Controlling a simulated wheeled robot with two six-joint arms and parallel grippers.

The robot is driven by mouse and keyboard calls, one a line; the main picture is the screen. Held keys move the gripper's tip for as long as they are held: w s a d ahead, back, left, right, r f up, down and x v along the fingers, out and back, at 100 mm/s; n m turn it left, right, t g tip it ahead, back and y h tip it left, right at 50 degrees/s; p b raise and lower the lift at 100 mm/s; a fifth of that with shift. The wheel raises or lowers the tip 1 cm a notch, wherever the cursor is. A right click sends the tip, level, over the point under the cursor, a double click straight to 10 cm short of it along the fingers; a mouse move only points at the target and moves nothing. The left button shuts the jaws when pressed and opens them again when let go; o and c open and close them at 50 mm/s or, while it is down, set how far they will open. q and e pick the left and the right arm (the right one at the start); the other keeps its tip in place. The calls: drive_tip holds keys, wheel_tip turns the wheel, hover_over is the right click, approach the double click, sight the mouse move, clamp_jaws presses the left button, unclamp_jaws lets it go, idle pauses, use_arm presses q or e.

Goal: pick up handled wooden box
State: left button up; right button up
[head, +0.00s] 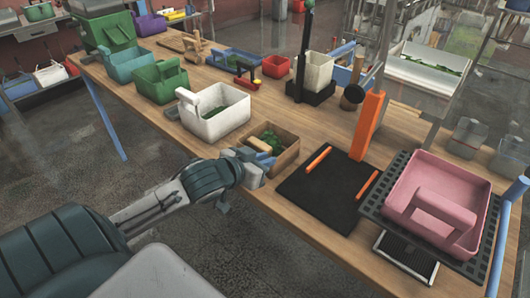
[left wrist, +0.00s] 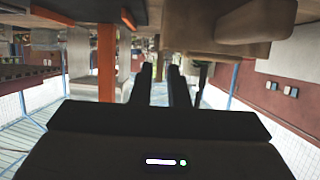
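The handled wooden box (head: 287,156) is a small brown box with green contents and a pale wooden handle (head: 258,145) on its near left side. It stands upright near the table's front edge. My left gripper (head: 256,160) is at the box's near left side, close to the handle; I cannot tell whether it touches. In the left wrist view my two dark fingers (left wrist: 161,70) stand a little apart with a narrow gap and nothing clearly held between them. My right gripper is not in view.
On the wooden table (head: 225,160), a white handled box (head: 228,120) stands left of the wooden box. A black mat (head: 320,200) with orange bars lies to the right, before an orange post (head: 367,125). A pink box (head: 435,205) sits on a dark rack.

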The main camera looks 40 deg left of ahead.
sight(281, 155)
use_arm(q)
drive_tip(key=x, duration=0.3)
drive_tip(key=shift+w+f, duration=0.15)
drive_tip(key=shift+w, duration=0.15)
drive_tip(key=shift+w+f, duration=0.1)
drive_tip(key=shift+w, duration=0.15)
drive_tip(key=p+x, duration=0.1)
drive_tip(key=x, duration=0.3)
drive_tip(key=shift+a+f, duration=0.1)
drive_tip(key=shift+f, duration=0.2)
drive_tip(key=shift+w+f, duration=0.1)
drive_tip(key=shift+w, duration=0.1)
clamp_jaws()
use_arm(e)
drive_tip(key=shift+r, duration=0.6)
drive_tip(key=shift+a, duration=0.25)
